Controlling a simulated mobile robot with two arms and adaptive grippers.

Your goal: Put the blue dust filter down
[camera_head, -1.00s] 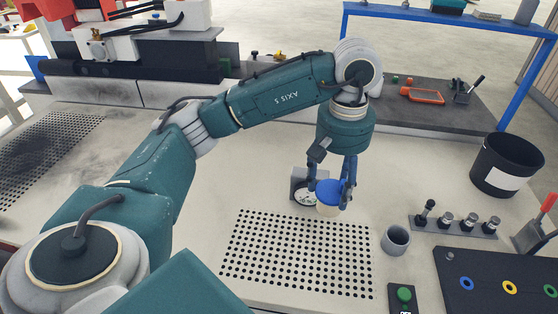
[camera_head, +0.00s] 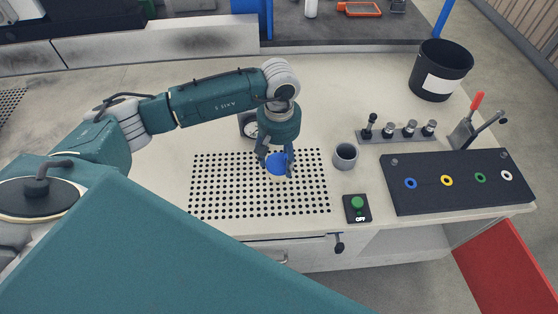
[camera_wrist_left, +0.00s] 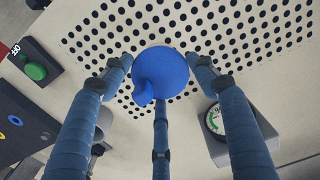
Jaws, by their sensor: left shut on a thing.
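The blue dust filter (camera_head: 276,162) is held between the fingers of my left gripper (camera_head: 275,168), over the far right part of the perforated patch (camera_head: 225,190) of the bench. In the left wrist view, the round blue top of the filter (camera_wrist_left: 160,70), with a small knob, sits between the three blue fingers of the gripper (camera_wrist_left: 160,85). My left gripper is shut on it and points down. The holes show beyond the filter; I cannot tell whether its underside touches the surface. My right gripper is not in view.
A dial gauge (camera_wrist_left: 216,122) stands behind the gripper. To the right are a grey cup (camera_head: 345,156), a green button box (camera_head: 357,207), a dark panel with coloured rings (camera_head: 440,195), a row of knobs (camera_head: 398,134) and a black bin (camera_head: 440,70). The patch's left part is clear.

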